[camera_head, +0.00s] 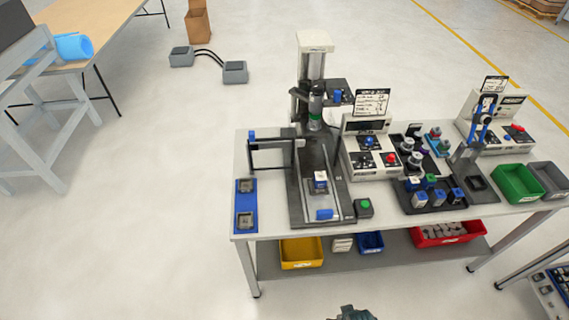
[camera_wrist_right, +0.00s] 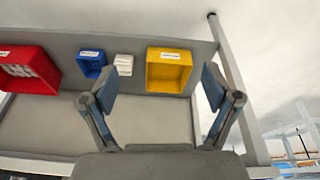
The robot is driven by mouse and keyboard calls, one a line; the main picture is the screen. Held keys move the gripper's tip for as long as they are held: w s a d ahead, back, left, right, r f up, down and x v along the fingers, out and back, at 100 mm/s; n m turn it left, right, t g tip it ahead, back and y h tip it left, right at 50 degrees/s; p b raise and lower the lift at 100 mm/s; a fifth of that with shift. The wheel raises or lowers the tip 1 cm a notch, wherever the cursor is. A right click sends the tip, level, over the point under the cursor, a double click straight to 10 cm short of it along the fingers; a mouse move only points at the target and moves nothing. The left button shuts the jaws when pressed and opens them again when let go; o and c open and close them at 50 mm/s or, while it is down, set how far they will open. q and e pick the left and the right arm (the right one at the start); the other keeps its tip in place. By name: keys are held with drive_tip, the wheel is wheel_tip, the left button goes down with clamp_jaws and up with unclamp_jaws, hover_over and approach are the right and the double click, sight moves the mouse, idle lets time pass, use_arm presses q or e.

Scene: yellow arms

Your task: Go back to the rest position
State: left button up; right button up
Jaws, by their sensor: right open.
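My right gripper (camera_wrist_right: 158,95) is open and empty in the right wrist view, its two fingers spread wide apart. Beyond it is the lower shelf of the workbench, with nothing between the fingertips except the view of the shelf. In the head view a small dark part of a gripper (camera_head: 352,313) shows at the bottom edge, on the floor side of the workbench (camera_head: 275,226), apart from it. My left gripper cannot be made out in either view.
On the bench stand a press (camera_head: 315,100), control boxes (camera_head: 370,158), a black tray (camera_head: 432,205) and a green bin (camera_head: 517,183). Yellow (camera_head: 301,253), blue (camera_head: 370,243) and red (camera_head: 448,233) bins sit on the lower shelf.

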drive_tip(key=s+f+g, duration=0.1)
drive_tip(key=s+f, duration=0.2)
drive_tip(key=f, duration=0.8)
drive_tip(key=s+f, duration=0.3)
drive_tip(key=f, duration=0.8)
drive_tip(key=s+d+f+g, duration=0.1)
drive_tip(key=s+d+f, duration=0.2)
drive_tip(key=s+f, duration=0.7)
drive_tip(key=s, duration=0.4)
drive_tip(key=shift+s+d+f, duration=0.15)
drive_tip(key=shift+s+f, duration=0.25)
